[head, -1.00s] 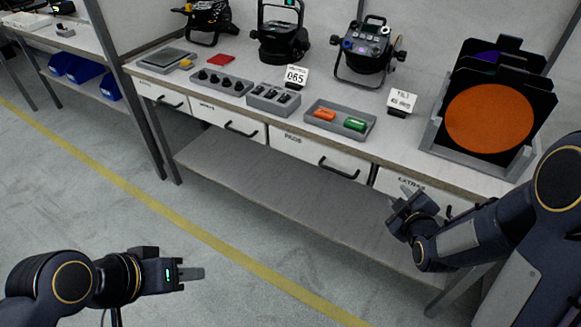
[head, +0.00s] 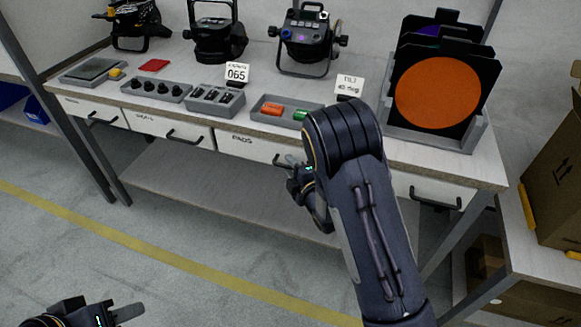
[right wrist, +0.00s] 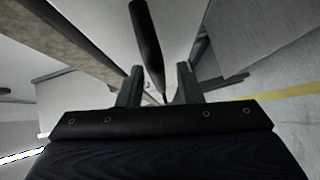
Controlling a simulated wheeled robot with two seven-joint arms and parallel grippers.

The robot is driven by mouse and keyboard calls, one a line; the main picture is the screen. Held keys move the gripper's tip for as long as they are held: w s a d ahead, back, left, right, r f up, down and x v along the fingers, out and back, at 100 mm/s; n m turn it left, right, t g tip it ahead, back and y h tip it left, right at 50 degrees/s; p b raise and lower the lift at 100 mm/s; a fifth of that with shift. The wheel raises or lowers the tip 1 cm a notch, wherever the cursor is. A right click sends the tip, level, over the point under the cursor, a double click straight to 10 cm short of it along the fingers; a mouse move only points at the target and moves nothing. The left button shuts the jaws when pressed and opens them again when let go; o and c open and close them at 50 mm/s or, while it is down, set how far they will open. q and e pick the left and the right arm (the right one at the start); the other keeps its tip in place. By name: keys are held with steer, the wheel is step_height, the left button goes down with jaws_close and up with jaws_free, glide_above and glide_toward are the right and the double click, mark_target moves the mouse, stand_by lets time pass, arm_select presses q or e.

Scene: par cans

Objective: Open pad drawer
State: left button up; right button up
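The pads drawer (head: 243,144) is a white front labelled "PADS" under the table top, and it looks closed. Its black bar handle shows in the right wrist view (right wrist: 148,45), and my right gripper and arm partly cover it in the head view. My right gripper (head: 287,165) is at this handle. In the right wrist view its two fingers (right wrist: 159,88) stand apart, with the handle between them and a gap on both sides. My left gripper (head: 128,313) is low at the left, away from the table, seen side-on.
Other drawers (head: 168,128) with black handles flank the pads drawer; the right one (head: 430,187) is partly behind my arm. A grey tray (head: 258,118) with orange and green items stands above. A lower shelf (head: 190,190) runs beneath. Cardboard boxes (head: 555,175) stand at right.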

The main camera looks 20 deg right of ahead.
steer(key=shift+w, duration=0.1)
jaws_close()
steer(key=shift+a, duration=0.1)
stand_by(0.3)
